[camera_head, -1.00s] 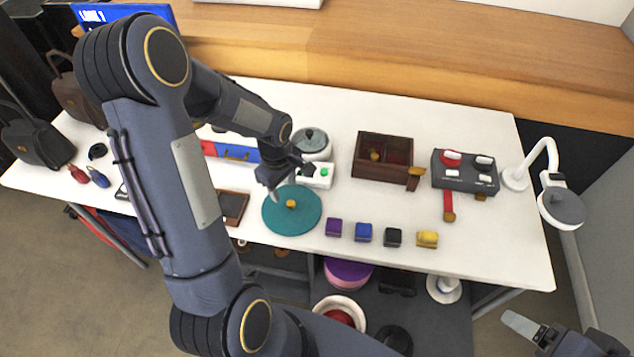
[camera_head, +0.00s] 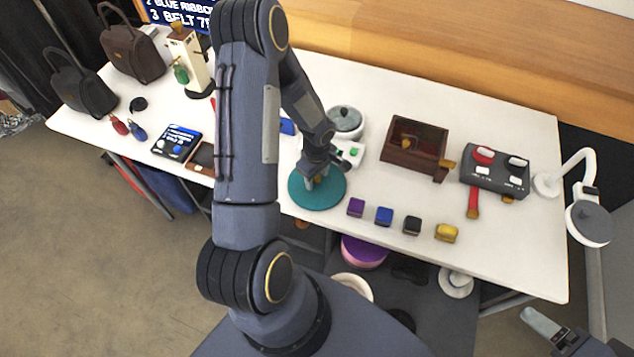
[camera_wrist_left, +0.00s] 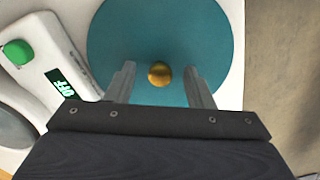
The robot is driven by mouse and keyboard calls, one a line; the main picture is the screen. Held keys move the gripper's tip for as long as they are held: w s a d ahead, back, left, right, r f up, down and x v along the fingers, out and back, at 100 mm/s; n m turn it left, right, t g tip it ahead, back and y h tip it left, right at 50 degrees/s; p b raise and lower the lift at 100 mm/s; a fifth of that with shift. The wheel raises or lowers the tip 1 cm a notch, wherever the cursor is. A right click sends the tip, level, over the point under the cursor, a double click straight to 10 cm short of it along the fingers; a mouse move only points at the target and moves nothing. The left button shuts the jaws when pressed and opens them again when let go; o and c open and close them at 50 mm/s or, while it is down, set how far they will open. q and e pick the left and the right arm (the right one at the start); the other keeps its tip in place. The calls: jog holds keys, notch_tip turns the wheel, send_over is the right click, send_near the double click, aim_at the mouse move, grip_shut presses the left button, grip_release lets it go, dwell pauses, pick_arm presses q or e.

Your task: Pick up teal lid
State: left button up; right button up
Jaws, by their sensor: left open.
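The teal lid (camera_head: 325,199) is a flat round disc lying on the white table near its front edge. Its gold ball knob (camera_wrist_left: 160,74) shows in the left wrist view between my open left fingers, with a gap on each side. My left gripper (camera_head: 317,181) is over the lid in the head view and hides most of the knob there. In the left wrist view the left gripper (camera_wrist_left: 160,85) points down over the teal lid (camera_wrist_left: 120,35). My right gripper (camera_head: 541,323) is at the lower right, away from the table; its jaw opening is unclear.
A white scale (camera_wrist_left: 60,70) with a green button sits beside the lid. A grey-lidded round pot (camera_head: 345,120) stands behind it. Small purple (camera_head: 356,207), blue (camera_head: 384,215), black (camera_head: 412,225) and yellow (camera_head: 446,232) blocks line the front edge to the right.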

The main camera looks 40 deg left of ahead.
pick_arm(q)
grip_shut()
jog(key=shift+r, duration=0.2)
